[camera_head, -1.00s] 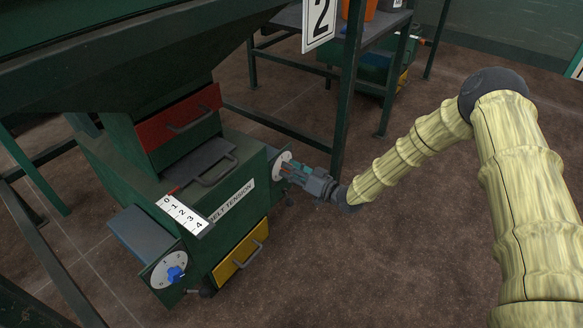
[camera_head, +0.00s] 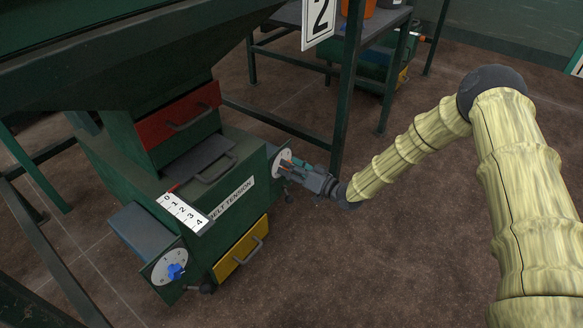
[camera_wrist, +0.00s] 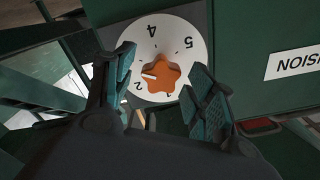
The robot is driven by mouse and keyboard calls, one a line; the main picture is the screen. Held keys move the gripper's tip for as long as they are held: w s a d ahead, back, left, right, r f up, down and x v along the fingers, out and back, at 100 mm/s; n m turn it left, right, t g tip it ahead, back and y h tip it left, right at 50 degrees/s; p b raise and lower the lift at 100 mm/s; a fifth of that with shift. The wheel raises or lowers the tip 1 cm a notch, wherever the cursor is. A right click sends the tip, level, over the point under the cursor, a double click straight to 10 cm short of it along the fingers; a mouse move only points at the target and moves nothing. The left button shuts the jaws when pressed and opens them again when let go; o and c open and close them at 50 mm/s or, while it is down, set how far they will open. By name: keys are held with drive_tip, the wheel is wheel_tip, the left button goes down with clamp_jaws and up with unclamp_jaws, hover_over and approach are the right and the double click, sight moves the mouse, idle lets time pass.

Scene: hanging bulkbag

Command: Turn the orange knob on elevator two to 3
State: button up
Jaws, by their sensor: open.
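The orange knob (camera_wrist: 162,76) sits on a round white dial (camera_wrist: 182,25) in the wrist view. Its white mark points left, close to the 2. The numbers 1, 2, 4 and 5 show; the 3 cannot be seen, and the left finger covers part of that side. My gripper (camera_wrist: 161,88) is open, with one teal finger on each side of the knob; contact cannot be told. In the head view my gripper (camera_head: 290,163) is at the dial (camera_head: 278,160) on the green machine's right end and hides the knob.
A blue knob (camera_head: 176,271) on another dial is at the machine's near end. A yellow drawer (camera_head: 241,249), a red drawer (camera_head: 180,117) and a 0-to-4 scale (camera_head: 184,213) are on the machine. A "2" sign (camera_head: 320,20) hangs above. Dark green frame legs (camera_head: 346,90) stand behind my gripper.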

drive_tip(key=v, duration=1.2)
idle(0.4)
drive_tip(key=s+d+f+m+g+h, duration=0.3)
drive_tip(key=s+f+h, duration=0.6)
drive_tip(key=s+f, duration=1)
drive_tip(key=s+d+r+m+g+h, duration=0.1)
drive_tip(key=s+d+g+h, duration=0.3)
drive_tip(key=s, duration=0.9)
drive_tip(key=s+d+m+g+h, duration=0.15)
drive_tip(key=s+d+g, duration=0.35)
drive_tip(key=s, duration=0.8)
wheel_tip(320, 180, up, 38)
drive_tip(key=t+p, duration=0.1)
drive_tip(key=p, duration=3.7)
drive_tip(key=shift+w+d, duration=0.2)
drive_tip(key=shift+d, duration=0.25)
